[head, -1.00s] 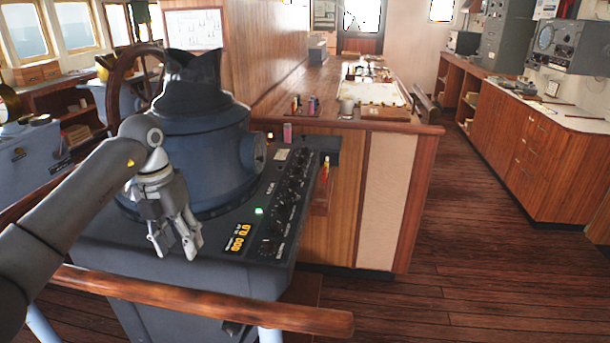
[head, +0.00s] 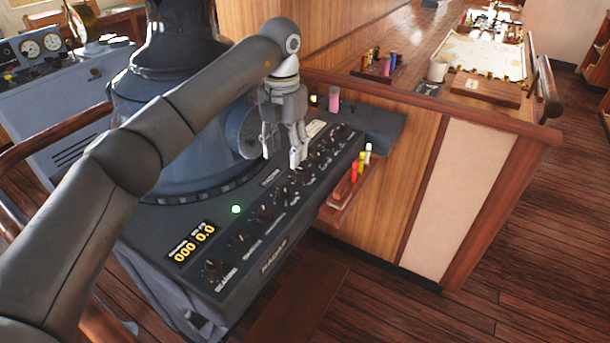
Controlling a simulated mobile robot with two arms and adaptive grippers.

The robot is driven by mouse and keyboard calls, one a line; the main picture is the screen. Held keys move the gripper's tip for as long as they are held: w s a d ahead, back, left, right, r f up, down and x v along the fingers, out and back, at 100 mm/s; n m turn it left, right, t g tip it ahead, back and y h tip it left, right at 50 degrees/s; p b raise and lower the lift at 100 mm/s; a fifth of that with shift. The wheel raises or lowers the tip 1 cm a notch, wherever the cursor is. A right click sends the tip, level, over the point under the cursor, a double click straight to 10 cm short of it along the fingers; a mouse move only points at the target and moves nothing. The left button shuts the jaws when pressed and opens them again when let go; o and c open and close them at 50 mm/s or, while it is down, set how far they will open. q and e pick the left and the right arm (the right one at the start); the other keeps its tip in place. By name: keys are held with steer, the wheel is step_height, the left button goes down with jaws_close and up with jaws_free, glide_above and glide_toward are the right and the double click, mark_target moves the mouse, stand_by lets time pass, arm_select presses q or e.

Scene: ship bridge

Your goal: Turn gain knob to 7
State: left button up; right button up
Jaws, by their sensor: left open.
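The radar console's sloping dark panel (head: 222,271) carries a row of black knobs along its front edge, with a green light and a yellow digital readout (head: 191,243). Knobs show at the near end (head: 213,268) and in the middle (head: 265,213); their labels are too small for me to tell which is the gain knob. My left gripper (head: 283,162) points down over the far half of the panel, just behind the knob row. Its fingers are apart with nothing between them. It hides part of the panel. My right gripper is not in view.
A blue radar housing (head: 180,125) stands behind the panel, close to my left arm. A small wooden shelf with colored markers (head: 355,172) hangs at the console's right side. A wooden cabinet with a chart (head: 485,55) and a mug (head: 438,69) is beyond. Floor at right is clear.

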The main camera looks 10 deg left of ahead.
mark_target(285, 188)
arm_select(q)
steer(key=f, duration=0.1)
steer(key=f+p, duration=0.1)
steer(key=s+a+f, duration=0.1)
steer(key=shift+f, duration=0.25)
steer(key=f, duration=0.2)
steer(key=f+p, duration=0.1)
steer(key=f, duration=0.2)
steer(key=shift+w+d+f+p, duration=0.25)
steer(key=shift+d+f+p, duration=0.05)
steer(key=shift+p, duration=0.1)
steer(key=shift+a+f, duration=0.1)
steer(key=shift+f, duration=0.5)
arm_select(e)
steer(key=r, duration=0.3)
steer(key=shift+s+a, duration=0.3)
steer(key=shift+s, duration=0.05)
